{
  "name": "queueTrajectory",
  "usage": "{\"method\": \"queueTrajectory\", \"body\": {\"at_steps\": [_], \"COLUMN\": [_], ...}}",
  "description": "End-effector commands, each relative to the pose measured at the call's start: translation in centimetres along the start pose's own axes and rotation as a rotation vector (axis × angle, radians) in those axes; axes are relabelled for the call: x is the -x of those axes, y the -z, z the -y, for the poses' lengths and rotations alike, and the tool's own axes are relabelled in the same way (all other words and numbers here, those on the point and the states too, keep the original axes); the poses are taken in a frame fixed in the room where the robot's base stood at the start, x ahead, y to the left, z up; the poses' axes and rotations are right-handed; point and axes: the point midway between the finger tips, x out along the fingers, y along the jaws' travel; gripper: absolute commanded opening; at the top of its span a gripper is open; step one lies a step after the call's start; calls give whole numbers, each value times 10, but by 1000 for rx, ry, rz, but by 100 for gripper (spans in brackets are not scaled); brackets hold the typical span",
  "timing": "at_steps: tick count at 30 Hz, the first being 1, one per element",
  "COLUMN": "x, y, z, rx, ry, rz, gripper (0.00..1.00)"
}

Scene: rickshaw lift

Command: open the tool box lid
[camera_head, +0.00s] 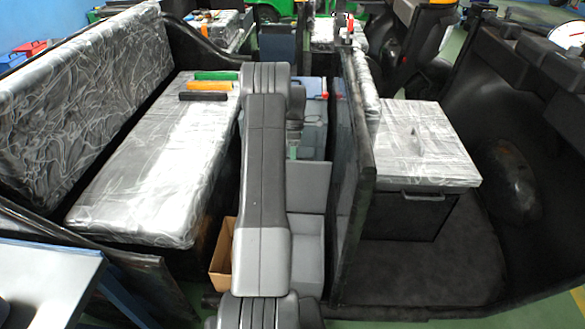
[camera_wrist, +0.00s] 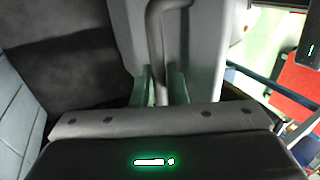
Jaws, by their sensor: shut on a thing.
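A grey tool box (camera_head: 313,130) with a blue and red top edge stands in the narrow gap between the seats in the head view, partly hidden by my arm. In the wrist view a grey panel (camera_wrist: 205,45) with a raised grey handle bar (camera_wrist: 155,35) fills the upper middle. My gripper (camera_wrist: 162,85) has its two greenish fingers on either side of this bar and is shut on it. In the head view my gripper (camera_head: 293,152) shows only as a small green patch behind my arm. I cannot tell how far the lid is raised.
A plastic-wrapped bench (camera_head: 150,175) lies left, with green, orange and black rolls (camera_head: 205,86) on it. A brown carton (camera_head: 222,258) sits low beside my arm. A black partition (camera_head: 355,160) stands right of the gap. Beyond it is a wrapped seat (camera_head: 425,135) over a black box (camera_head: 400,215).

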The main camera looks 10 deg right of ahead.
Motion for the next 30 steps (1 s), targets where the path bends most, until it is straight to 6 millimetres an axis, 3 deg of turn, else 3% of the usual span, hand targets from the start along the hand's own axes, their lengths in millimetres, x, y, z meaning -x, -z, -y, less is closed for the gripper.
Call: {"method": "queueTrajectory", "body": {"at_steps": [1,12,30], "x": [-6,4,6], "y": [1,1,2], "z": [-9,-45,-61], "rx": [2,3,4], "ry": [9,14,19], "rz": [-4,-4,-4], "gripper": [0,0,0]}}
